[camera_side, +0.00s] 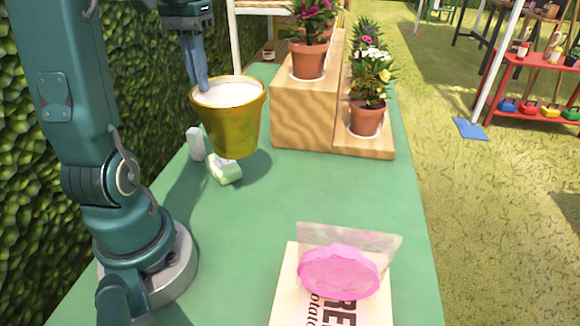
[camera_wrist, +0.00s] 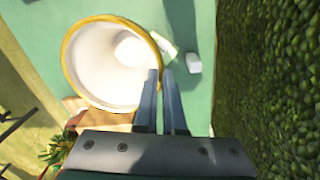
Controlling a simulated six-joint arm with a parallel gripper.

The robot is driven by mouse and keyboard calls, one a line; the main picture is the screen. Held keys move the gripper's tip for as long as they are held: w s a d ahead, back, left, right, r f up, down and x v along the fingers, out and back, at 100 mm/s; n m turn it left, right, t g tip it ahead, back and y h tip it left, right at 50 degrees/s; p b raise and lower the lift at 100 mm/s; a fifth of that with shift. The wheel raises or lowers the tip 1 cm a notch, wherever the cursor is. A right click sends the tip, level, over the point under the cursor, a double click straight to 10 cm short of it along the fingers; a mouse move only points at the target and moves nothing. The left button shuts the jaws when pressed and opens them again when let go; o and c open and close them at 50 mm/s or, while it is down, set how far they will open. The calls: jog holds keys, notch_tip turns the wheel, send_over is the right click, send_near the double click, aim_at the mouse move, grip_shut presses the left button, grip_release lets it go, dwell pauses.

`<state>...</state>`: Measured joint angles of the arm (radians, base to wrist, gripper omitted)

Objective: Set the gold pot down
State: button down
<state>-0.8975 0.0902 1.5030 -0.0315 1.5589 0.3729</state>
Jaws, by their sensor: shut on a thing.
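The gold pot (camera_side: 234,130) has a white inside and hangs upright, perhaps slightly tilted, above the green table in the side view. My gripper (camera_side: 201,86) is shut on its left rim, with one finger inside the pot. In the wrist view my gripper (camera_wrist: 160,75) pinches the rim of the gold pot (camera_wrist: 66,60), whose open top fills the upper left. The pot's underside seems clear of the table; the exact gap is hard to tell.
A white block (camera_side: 195,144) and a pale green-white block (camera_side: 225,170) lie near the pot. A stepped wooden stand (camera_side: 303,118) with potted flowers is to the right. A pink lid-like object (camera_side: 339,272) lies at the front. The green table (camera_side: 235,235) is clear in the middle.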

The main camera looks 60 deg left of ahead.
jog(key=w+d+f, duration=0.1)
jog(key=w+d, duration=0.1)
jog(key=w+d+f, duration=0.1)
jog(key=w+f, duration=0.1)
jog(key=w+d+f, duration=0.2)
jog(key=w, duration=0.1)
jog(key=shift+d+f, duration=0.2)
jog(key=shift+d, duration=0.1)
jog(key=shift+w+f, duration=0.1)
jog(key=shift+f, duration=2.05)
jog(key=c, duration=1)
grip_release()
notch_tip(320, 180, up, 11)
jog(key=m+t+y, duration=0.1)
jog(key=m+t, duration=0.1)
jog(key=m, duration=0.1)
send_near(254, 124)
jog(key=d+f, duration=0.2)
jog(key=d, duration=0.1)
jog(key=s+d+f+m+t, duration=0.3)
jog(key=s+d+f, duration=0.2)
jog(key=d+f, duration=0.1)
jog(key=shift+s+h, duration=0.3)
jog(key=shift+s, duration=0.1)
